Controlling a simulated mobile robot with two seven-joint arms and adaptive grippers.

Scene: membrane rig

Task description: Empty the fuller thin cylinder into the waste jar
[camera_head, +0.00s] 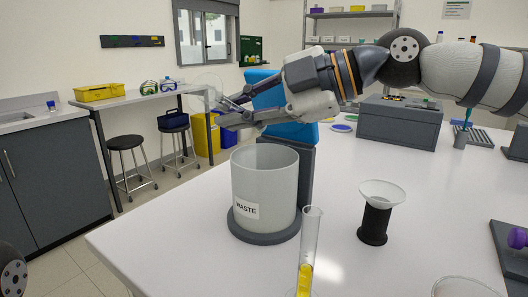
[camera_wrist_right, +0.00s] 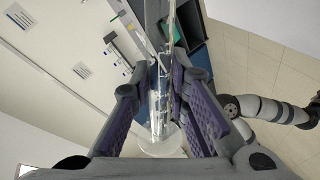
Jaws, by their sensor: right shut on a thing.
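The waste jar (camera_head: 280,190), a pale wide vessel labelled WASTE, stands on a dark round base on the white table; its contents are hidden. My right gripper (camera_head: 222,112) is above and a little left of the jar's mouth, shut on a clear thin cylinder. The held cylinder's round foot (camera_head: 207,88) shows faintly by the fingertips; its tube (camera_wrist_right: 159,100) lies between the purple finger pads in the right wrist view. It looks tilted; I see no coloured liquid in it. Another thin cylinder (camera_head: 310,240) with yellow liquid stands upright in front. My left gripper is out of view.
A black holder with a clear funnel-like top (camera_head: 382,193) stands right of the jar. A clear round rim (camera_head: 465,288) and a dark stand with a purple knob (camera_head: 516,238) are at the front right. A grey box (camera_head: 398,124) stands behind. The table's left front is clear.

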